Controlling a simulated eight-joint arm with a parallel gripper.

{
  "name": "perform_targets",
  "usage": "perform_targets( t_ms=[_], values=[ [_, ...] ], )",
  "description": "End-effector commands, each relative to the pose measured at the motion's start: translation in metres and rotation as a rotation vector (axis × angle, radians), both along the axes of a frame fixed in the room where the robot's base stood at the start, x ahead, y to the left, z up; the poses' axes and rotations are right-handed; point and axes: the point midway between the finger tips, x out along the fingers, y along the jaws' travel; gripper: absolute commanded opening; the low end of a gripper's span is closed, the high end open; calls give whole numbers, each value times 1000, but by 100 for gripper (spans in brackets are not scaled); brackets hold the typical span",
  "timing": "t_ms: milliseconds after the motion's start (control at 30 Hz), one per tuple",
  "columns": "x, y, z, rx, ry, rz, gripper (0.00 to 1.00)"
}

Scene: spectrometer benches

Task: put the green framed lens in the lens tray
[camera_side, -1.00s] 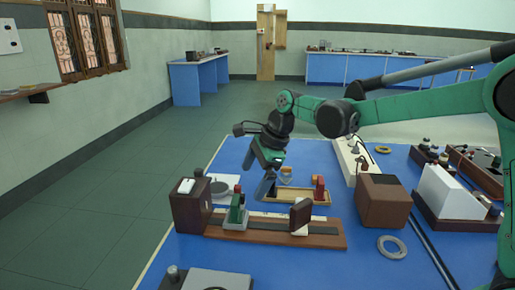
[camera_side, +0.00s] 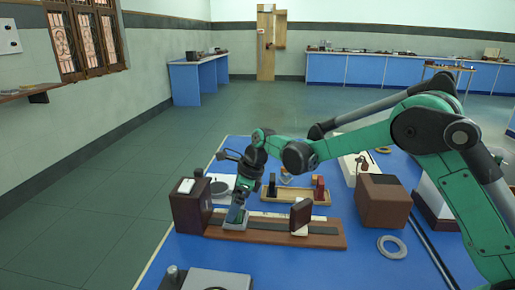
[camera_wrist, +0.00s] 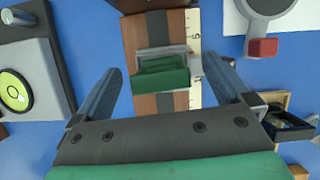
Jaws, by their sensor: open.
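The green framed lens (camera_wrist: 162,76) stands in a small grey holder (camera_side: 237,224) on the wooden bench (camera_side: 270,231) with a scale along it. In the side view the lens is mostly hidden by my gripper (camera_side: 238,208). In the wrist view my gripper (camera_wrist: 162,66) is open, with one finger on each side of the lens and a gap to each. The lens tray (camera_side: 300,201) is a low wooden tray behind the bench, holding a red framed piece (camera_side: 320,188) and a dark one (camera_side: 272,186). Part of it shows at the right of the wrist view.
A dark brown box (camera_side: 190,205) stands at the bench's left end. A brown upright plate (camera_side: 301,215) on a white base stands farther right on the bench. A larger brown box (camera_side: 382,201) and a grey ring (camera_side: 391,247) lie right of the bench.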

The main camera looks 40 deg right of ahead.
Motion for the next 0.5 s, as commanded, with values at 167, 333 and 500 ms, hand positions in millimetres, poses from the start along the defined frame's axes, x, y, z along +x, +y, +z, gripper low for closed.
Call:
perform_targets(
  t_ms=[167,333,500],
  values=[
    [0,0,0,0,0,0,63],
    [0,0,0,0,0,0,15],
    [0,0,0,0,0,0,0]
  ],
)
